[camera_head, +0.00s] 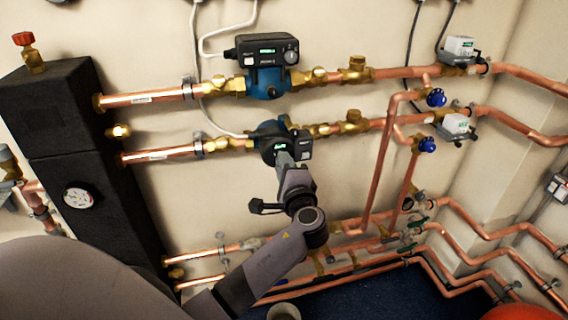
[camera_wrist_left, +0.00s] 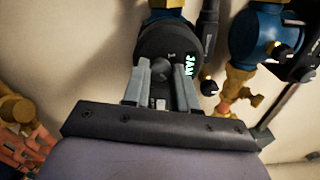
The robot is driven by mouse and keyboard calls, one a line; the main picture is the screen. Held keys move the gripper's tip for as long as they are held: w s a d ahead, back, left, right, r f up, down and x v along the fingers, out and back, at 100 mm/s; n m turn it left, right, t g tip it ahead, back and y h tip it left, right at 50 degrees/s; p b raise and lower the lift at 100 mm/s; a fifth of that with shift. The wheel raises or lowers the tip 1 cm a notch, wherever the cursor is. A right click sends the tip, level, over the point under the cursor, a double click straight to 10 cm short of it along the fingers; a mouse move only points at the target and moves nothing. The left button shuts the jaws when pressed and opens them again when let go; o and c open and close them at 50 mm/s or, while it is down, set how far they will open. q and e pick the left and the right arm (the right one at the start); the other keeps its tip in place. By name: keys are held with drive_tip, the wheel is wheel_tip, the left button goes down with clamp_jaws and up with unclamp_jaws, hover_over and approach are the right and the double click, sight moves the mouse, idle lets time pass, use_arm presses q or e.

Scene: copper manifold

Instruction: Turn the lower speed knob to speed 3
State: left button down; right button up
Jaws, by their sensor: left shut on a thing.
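The lower pump (camera_head: 266,135) has a blue body and a dark control head with a small lit display. My left gripper (camera_head: 284,157) is at the front of this head and covers part of it. In the left wrist view the dark round control head (camera_wrist_left: 157,42) is straight ahead, with green lit characters at its right side. The two grey fingers of my left gripper (camera_wrist_left: 165,72) reach its face, shut on the lower speed knob, which is mostly hidden between them. The knob's pointer and speed marks cannot be read. My right gripper is not in view.
The upper pump (camera_head: 267,80) with its black control box (camera_head: 267,50) is just above; it also shows in the left wrist view (camera_wrist_left: 258,38). Copper pipes (camera_head: 160,152) with brass fittings run along the wall on both sides. A black manifold block (camera_head: 60,110) stands at left.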

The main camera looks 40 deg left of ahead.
use_arm(q)
drive_tip(key=shift+f, duration=0.1)
idle(0.3)
drive_tip(key=c, duration=0.9)
unclamp_jaws()
drive_tip(key=shift+d, duration=0.1)
drive_tip(key=shift+b+v, duration=0.7)
drive_tip(key=shift+v, duration=2.85)
drive_tip(key=s+d+f+n+h, duration=0.1)
drive_tip(key=s+d+f+h, duration=0.1)
drive_tip(key=s+f+h, duration=0.35)
drive_tip(key=s+d+f+n+g+h, duration=0.1)
drive_tip(key=s+d+f+h, duration=0.15)
drive_tip(key=f, duration=0.65)
drive_tip(key=s+d+f+h, duration=0.2)
drive_tip(key=s+f+h, duration=0.2)
drive_tip(key=f, duration=0.3)
drive_tip(key=s+n+h, duration=0.1)
drive_tip(key=s+n, duration=0.1)
drive_tip(key=s, duration=0.1)
drive_tip(key=s+d+f+n+h, duration=0.1)
drive_tip(key=s+n, duration=0.1)
drive_tip(key=s, duration=0.1)
drive_tip(key=s+d+f+n+h, duration=0.1)
drive_tip(key=s+n+h, duration=0.1)
drive_tip(key=s, duration=0.1)
drive_tip(key=shift+s+d, duration=0.2)
